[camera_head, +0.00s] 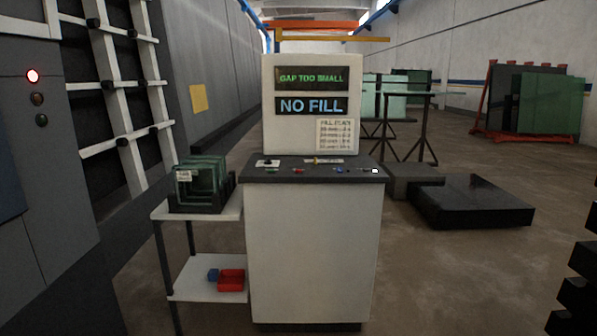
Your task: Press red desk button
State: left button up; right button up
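A control desk (300,240) with a white body and a dark top stands in the middle of the head view. A small red button (299,170) sits on its dark top, near the front edge and left of the middle. A green button (271,170) is to its left. A blue button (338,169) and a white one (375,171) are to its right. The buttons are too small to tell whether any is pressed. Neither of my grippers is in view.
A display panel (313,75) reading "GAP TOO SMALL" and "NO FILL" rises behind the desk top. A two-level cart (228,212) with a rack of glass (201,182) stands against the desk's left. A low black platform (470,203) lies right. The floor before it is clear.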

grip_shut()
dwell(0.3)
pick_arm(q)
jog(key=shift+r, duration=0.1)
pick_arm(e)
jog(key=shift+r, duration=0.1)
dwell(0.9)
